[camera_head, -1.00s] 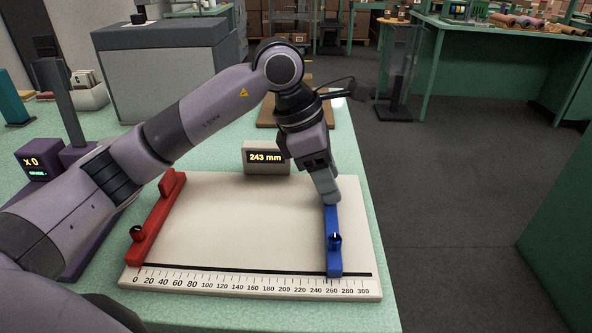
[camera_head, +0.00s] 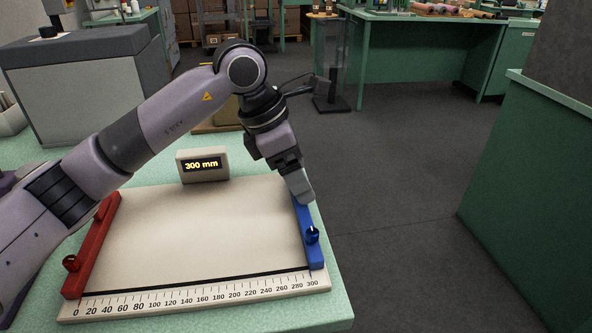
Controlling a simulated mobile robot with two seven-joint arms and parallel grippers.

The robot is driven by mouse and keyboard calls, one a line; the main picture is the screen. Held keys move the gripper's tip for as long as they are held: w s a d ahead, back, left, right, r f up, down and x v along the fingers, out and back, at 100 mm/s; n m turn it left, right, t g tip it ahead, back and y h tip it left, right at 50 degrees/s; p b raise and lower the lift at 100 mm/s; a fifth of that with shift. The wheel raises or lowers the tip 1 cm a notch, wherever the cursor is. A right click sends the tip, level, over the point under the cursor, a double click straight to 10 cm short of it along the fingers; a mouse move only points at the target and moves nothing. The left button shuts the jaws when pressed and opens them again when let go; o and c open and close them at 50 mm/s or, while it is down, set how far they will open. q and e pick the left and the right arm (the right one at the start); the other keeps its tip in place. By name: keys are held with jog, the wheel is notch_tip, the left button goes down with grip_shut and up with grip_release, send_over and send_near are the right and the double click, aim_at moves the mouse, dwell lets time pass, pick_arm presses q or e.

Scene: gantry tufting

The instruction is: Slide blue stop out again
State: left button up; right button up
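The blue stop (camera_head: 309,238) lies along the right edge of the cream measuring board (camera_head: 200,235), its near end by the 300 mark. The small display (camera_head: 203,165) behind the board reads 300 mm. My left gripper (camera_head: 303,192) is down at the far end of the blue stop and looks shut on it. Its fingers hide that end. My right gripper is out of view.
The board sits on a green speckled table (camera_head: 240,318) whose right edge is close beside the blue stop. Open grey floor (camera_head: 400,180) lies beyond it. A grey box-shaped machine (camera_head: 85,85) stands at the back left. A green cabinet (camera_head: 535,190) stands at right.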

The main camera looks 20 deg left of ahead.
pick_arm(q)
jog(key=v, duration=0.7)
jog(key=shift+s, duration=0.1)
dwell(0.4)
